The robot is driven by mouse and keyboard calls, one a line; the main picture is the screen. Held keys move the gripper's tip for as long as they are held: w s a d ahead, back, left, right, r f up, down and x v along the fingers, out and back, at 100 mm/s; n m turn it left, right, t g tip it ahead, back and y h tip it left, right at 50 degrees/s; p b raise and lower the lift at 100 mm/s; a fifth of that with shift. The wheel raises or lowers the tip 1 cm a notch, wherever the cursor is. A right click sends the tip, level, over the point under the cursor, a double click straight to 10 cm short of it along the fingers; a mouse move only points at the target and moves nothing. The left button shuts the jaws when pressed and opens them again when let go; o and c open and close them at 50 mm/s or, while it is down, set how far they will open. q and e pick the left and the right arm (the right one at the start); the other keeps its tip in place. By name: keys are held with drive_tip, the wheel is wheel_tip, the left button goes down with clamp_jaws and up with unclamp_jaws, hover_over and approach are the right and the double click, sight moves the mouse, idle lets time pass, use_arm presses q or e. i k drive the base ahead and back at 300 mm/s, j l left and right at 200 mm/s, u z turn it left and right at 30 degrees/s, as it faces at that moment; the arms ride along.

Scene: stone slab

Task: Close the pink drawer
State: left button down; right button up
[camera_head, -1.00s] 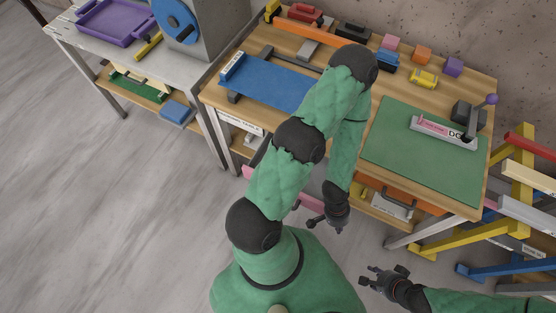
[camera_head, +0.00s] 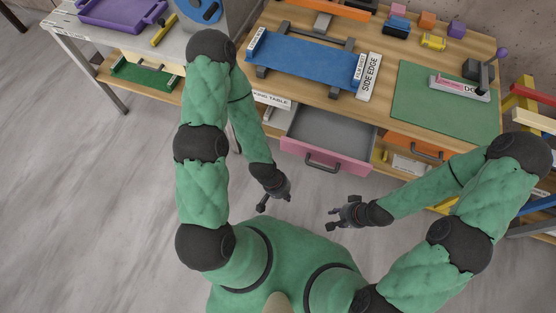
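The pink drawer (camera_head: 312,160) is pulled out from under the wooden workbench, left of the orange drawer. Its grey inside looks empty, and a dark handle (camera_head: 322,164) is on its pink front. My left gripper (camera_head: 271,202) hangs in front of the drawer's left end, apart from it; its fingers are too small to judge. My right gripper (camera_head: 335,217) is in front of and below the drawer, apart from it, pointing left. Its fingers look spread and nothing shows between them.
The wooden workbench (camera_head: 380,75) holds a blue board (camera_head: 300,62), a green mat (camera_head: 425,105) and small coloured blocks. An orange drawer (camera_head: 415,146) is right of the pink one. A grey table (camera_head: 100,45) stands left. The grey floor (camera_head: 90,200) is clear at left.

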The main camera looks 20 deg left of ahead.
sight(338, 141)
drive_tip(key=u, duration=0.1)
drive_tip(key=j+z, duration=0.35)
drive_tip(key=j, duration=0.35)
drive_tip(key=k+j+z, duration=0.15)
drive_tip(key=j+z, duration=0.2)
drive_tip(key=j, duration=0.3)
